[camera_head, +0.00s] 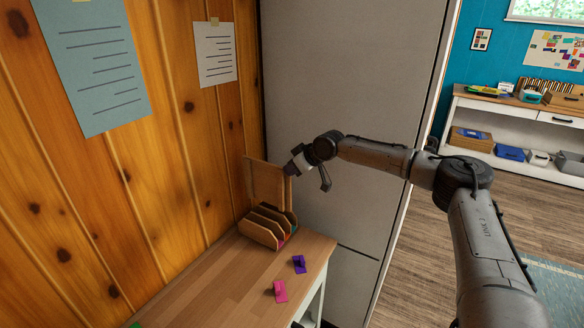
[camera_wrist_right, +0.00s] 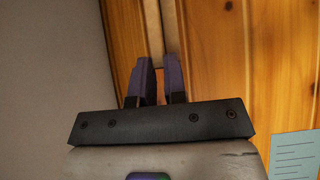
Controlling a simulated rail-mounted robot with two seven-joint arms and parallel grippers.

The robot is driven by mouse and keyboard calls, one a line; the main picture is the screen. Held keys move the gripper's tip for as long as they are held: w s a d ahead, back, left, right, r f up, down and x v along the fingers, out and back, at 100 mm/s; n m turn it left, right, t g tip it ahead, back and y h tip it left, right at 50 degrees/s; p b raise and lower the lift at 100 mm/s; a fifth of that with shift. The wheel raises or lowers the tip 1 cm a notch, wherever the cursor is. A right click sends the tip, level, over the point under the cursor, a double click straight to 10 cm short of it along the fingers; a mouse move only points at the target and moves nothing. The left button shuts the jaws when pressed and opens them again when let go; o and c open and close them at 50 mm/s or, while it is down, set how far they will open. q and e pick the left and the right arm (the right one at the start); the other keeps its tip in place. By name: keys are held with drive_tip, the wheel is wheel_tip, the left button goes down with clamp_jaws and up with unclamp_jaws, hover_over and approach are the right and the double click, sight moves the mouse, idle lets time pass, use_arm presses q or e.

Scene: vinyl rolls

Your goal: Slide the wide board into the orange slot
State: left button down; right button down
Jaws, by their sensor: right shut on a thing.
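The wide wooden board (camera_head: 264,185) stands upright at the wooden slotted rack (camera_head: 262,235), rising well above the dividers. My right gripper (camera_head: 288,172) is at the board's right edge near its top, shut on it. In the right wrist view, the two dark fingers (camera_wrist_right: 159,75) stand close together with a narrow gap, and a pale upright strip shows beyond them. Small pink and green marks show at the rack's front; I cannot make out an orange one. Whether the board's lower edge is inside a slot is hidden behind the dividers. My left gripper is not in view.
The rack is at the far end of the wooden table (camera_head: 230,280), close to the plank wall. A purple tab piece (camera_head: 299,264) and a pink one (camera_head: 280,291) lie in front of it. A tall grey panel (camera_head: 350,120) stands behind. The table's near left is mostly clear.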

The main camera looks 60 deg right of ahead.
drive_tip(key=b, duration=0.4)
hover_over(291, 200)
drive_tip(key=shift+s+d+f, duration=0.1)
drive_tip(key=shift+s+f, duration=0.05)
drive_tip(key=shift+f, duration=2.3)
wheel_tip(291, 200, down, 5)
drive_tip(key=b, duration=0.4)
drive_tip(key=shift+f+b, duration=0.2)
drive_tip(key=shift+b, duration=0.25)
drive_tip(key=shift+f+b, duration=0.65)
drive_tip(key=shift+f, duration=0.05)
drive_tip(key=shift+f+b, duration=0.3)
drive_tip(key=c, duration=1.2)
unclamp_jaws()
drive_tip(key=shift+o, duration=0.5)
drive_tip(key=shift+f, duration=0.1)
